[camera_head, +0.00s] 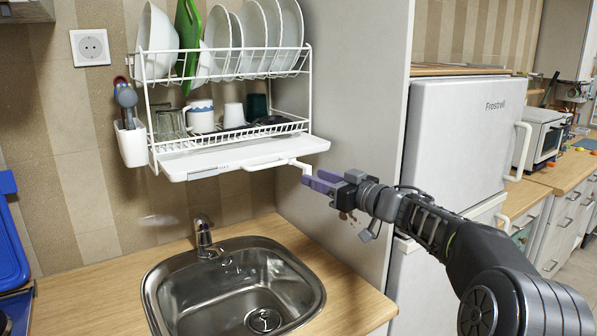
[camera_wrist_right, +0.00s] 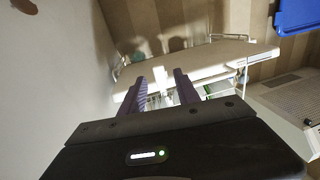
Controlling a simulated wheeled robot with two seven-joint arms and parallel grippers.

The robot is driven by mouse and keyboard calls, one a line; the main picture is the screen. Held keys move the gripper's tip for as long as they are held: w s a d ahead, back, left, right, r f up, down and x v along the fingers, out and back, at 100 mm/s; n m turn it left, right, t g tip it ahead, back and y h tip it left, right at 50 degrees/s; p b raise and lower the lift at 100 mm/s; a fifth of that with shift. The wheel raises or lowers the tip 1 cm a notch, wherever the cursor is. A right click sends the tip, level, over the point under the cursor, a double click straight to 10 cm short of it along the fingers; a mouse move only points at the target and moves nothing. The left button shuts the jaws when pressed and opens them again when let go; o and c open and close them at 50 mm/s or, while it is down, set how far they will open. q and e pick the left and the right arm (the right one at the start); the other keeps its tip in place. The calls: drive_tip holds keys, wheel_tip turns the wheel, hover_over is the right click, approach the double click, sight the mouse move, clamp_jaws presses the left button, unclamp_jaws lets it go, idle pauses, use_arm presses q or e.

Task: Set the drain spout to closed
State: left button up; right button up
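The white drain spout (camera_head: 290,163) sticks out under the front right of the drip tray (camera_head: 210,160) of the wall dish rack. It points right, with a short bent end. My right gripper (camera_head: 312,180) has its purple fingers at the spout's outer end. In the right wrist view the fingers of my right gripper (camera_wrist_right: 161,76) are apart, with the white tray (camera_wrist_right: 215,57) beyond them. A bright white patch shows between them; I cannot tell whether it is the spout's end or whether they touch it. My left gripper is not in view.
The dish rack (camera_head: 228,135) holds plates, bowls and cups above the tray. A steel sink (camera_head: 180,295) with a tap (camera_head: 206,238) lies below. A grey side panel (camera_head: 350,100) and a fridge (camera_head: 460,130) stand to the right. The air above the sink is clear.

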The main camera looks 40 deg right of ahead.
drive_tip(key=w+a+p, duration=0.1)
drive_tip(key=w, duration=0.6)
clamp_jaws()
idle(0.3)
